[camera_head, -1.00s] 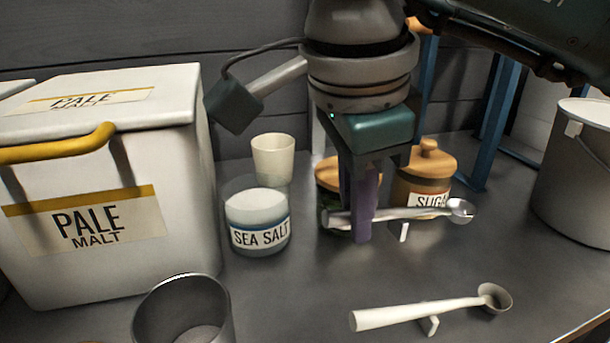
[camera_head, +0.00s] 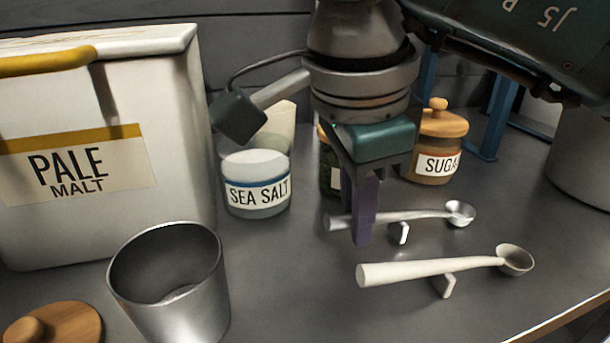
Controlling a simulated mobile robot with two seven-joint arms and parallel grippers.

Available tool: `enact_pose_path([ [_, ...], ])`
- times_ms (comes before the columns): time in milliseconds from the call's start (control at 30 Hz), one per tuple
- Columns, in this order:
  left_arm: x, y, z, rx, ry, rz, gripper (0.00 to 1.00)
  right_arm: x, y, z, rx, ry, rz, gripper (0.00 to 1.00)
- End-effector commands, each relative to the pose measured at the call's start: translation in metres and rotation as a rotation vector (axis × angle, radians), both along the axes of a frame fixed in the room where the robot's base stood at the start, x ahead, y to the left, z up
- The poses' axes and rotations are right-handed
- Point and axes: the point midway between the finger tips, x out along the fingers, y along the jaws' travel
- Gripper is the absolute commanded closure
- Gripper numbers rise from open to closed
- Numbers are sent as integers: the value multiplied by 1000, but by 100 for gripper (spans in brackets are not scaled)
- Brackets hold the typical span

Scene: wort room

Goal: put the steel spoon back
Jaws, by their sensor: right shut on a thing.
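My right gripper (camera_head: 361,238) points down at the centre of the head view and is shut on the steel spoon (camera_head: 404,215). The spoon lies roughly level, with its bowl (camera_head: 460,213) to the right and a small tab under its handle. One purple finger covers part of the handle near its left end. I cannot tell whether the spoon touches the worktop. A similar pale spoon (camera_head: 430,269) lies just in front of it, apart from it in the picture. My left gripper is out of view.
A sea salt jar (camera_head: 256,190) and pale cup (camera_head: 281,125) stand left of the gripper. A sugar jar (camera_head: 437,150) stands behind, and another jar (camera_head: 329,170) is partly hidden. A metal cup (camera_head: 170,290), wooden lid (camera_head: 60,325) and pale malt box (camera_head: 100,170) are left. Bare worktop (camera_head: 285,290) lies front centre.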

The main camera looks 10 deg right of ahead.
Motion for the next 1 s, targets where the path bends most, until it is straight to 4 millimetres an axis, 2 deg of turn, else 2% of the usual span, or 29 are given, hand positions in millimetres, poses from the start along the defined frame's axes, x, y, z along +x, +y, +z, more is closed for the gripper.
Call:
enact_pose_path([
  [33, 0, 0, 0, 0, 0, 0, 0, 0, 0, 0, 0, 0, 0, 82],
  [333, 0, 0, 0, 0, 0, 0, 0, 0, 0, 0, 1, -1, 0, 49],
  [567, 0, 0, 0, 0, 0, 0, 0, 0, 0, 1, 1, 0, 0, 49],
  [667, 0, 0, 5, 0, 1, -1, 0, -1, 1, 9, 2, -2, 1, 49],
  [1000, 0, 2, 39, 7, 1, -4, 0, -13, 11, 74, 1, -4, 2, 49],
])
